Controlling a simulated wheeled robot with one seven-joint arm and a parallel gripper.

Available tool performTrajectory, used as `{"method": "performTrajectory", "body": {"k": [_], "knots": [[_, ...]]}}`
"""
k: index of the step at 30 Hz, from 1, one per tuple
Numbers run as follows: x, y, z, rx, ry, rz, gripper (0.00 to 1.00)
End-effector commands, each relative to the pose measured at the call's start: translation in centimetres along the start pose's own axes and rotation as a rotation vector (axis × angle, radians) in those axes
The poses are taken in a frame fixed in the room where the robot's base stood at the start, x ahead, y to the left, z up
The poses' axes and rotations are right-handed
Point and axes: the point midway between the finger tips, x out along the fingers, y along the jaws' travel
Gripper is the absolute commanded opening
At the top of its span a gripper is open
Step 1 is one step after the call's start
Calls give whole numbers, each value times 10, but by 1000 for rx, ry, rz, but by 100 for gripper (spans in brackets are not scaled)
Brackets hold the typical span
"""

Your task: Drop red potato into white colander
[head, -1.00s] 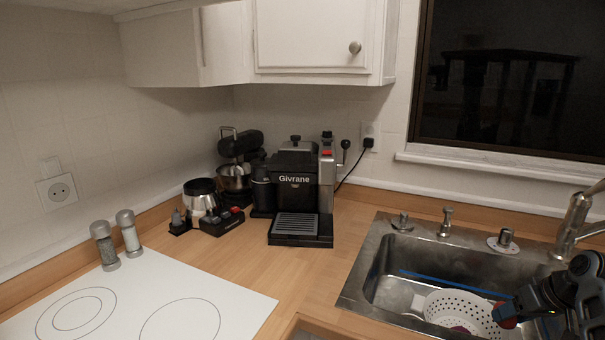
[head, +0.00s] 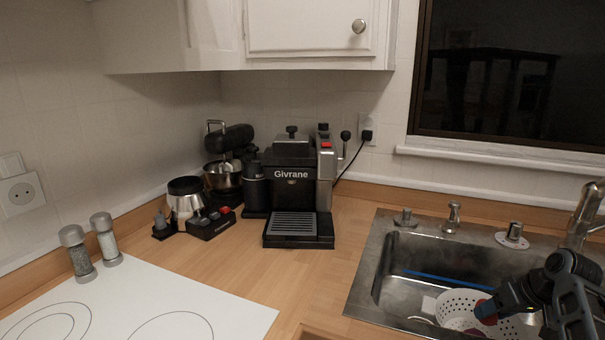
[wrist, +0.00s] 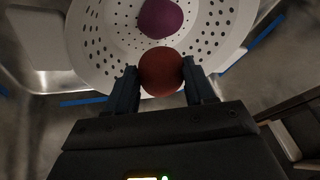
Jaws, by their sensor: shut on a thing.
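The white colander (head: 462,301) sits in the metal sink at the lower right of the head view. It fills the upper part of the wrist view (wrist: 90,40), with its holes showing. My gripper (wrist: 162,80) is shut on the round red potato (wrist: 161,70), held between its two fingers at the near side of the colander. The potato's red edge also shows in the head view (head: 486,309), partly behind my gripper. A purple round thing (wrist: 160,17) lies inside the colander. How high the potato is above the colander, I cannot tell.
The metal sink (head: 362,290) surrounds the colander, with a faucet (head: 583,215) at its back right. A blue strip (head: 432,276) runs along the sink's far side. A coffee machine (head: 298,200) stands on the counter to the left, with free counter before it.

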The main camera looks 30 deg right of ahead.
Motion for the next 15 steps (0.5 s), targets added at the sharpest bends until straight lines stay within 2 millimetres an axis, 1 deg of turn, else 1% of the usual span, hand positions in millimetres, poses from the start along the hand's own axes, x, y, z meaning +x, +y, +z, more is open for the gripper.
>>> {"method": "performTrajectory", "body": {"k": [1,2,11,12,15], "knots": [[6,2,3,0,1,1,16],[7,2,3,1,2,1,16],[7,2,3,0,1,1,15],[7,2,3,0,1,1,55],[7,2,3,0,1,1,65]]}}
